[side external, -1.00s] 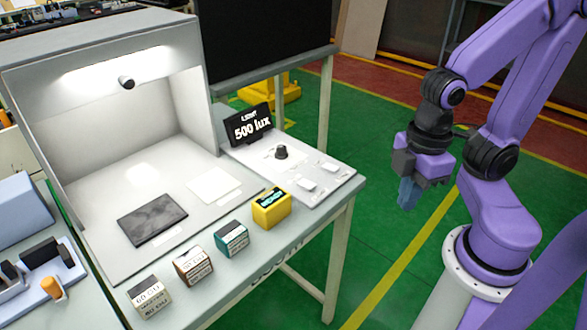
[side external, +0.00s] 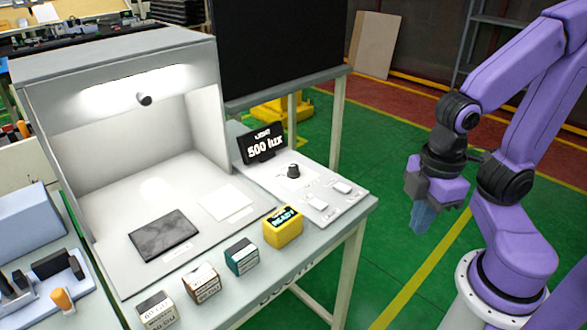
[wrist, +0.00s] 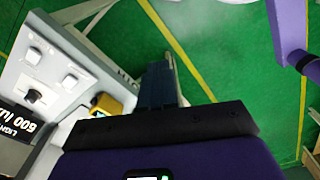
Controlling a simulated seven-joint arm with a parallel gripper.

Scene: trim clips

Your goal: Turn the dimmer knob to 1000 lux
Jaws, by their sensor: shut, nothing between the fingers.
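The dimmer knob (side external: 293,171) is a small dark round knob on a pale control panel (side external: 268,183), in front of a black display (side external: 263,146) reading 500 lux. In the wrist view the knob (wrist: 33,96) is at the left, beside the display (wrist: 14,122). My gripper (side external: 421,222) hangs over the floor to the right of the table, clear of the knob and panel. Its fingers (wrist: 160,80) are together, with nothing between them. The knob's pointer mark is too small to read.
Two white switches (side external: 328,195) sit on the panel right of the knob. A yellow box (side external: 283,227) marked READY and several small boxes line the table's front edge. A lit booth (side external: 120,110) with a dark plate stands left. Free space separates my gripper and the table.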

